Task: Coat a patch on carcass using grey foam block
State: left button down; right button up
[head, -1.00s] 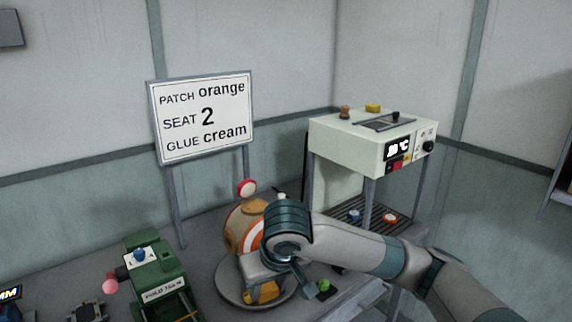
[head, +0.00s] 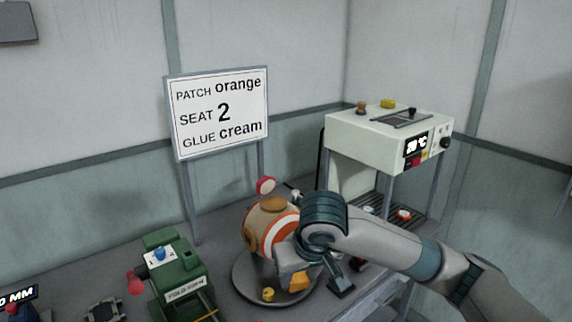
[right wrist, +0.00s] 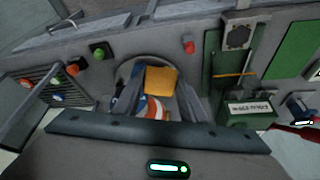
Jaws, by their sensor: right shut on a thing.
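The carcass (head: 262,222) is a tan ball with orange and white bands and a brown top. It sits on a round grey turntable (head: 246,288); its right side is hidden by my right arm. My right gripper (head: 297,280) is low at the ball's right front, over the turntable, shut on a yellow-orange piece (head: 300,283). In the right wrist view this piece (right wrist: 161,82) shows between the fingers, with the orange and white ball (right wrist: 152,108) close by. I cannot make out a grey foam block. My left gripper is not in view.
A sign (head: 222,112) reads patch orange, seat 2, glue cream. A green press-like device (head: 178,275) stands left of the turntable. A white machine (head: 365,135) on legs stands behind right.

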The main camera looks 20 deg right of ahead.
jog(key=w+d+r+n+p, duration=0.1)
jog(key=w+r+p, duration=0.3)
jog(key=w, duration=0.4)
jog(key=w+d+r+n+y+p, duration=0.1)
jog(key=w+d+r+p, duration=0.2)
jog(key=w, duration=0.6)
jog(key=w+d+r+n+p, duration=0.1)
jog(key=w+d+r+p, duration=0.1)
jog(key=w+r+p, duration=0.5)
jog(key=shift+w+n+p, duration=0.4)
jog(key=shift+w+p, duration=0.15)
jog(key=shift+w, duration=0.4)
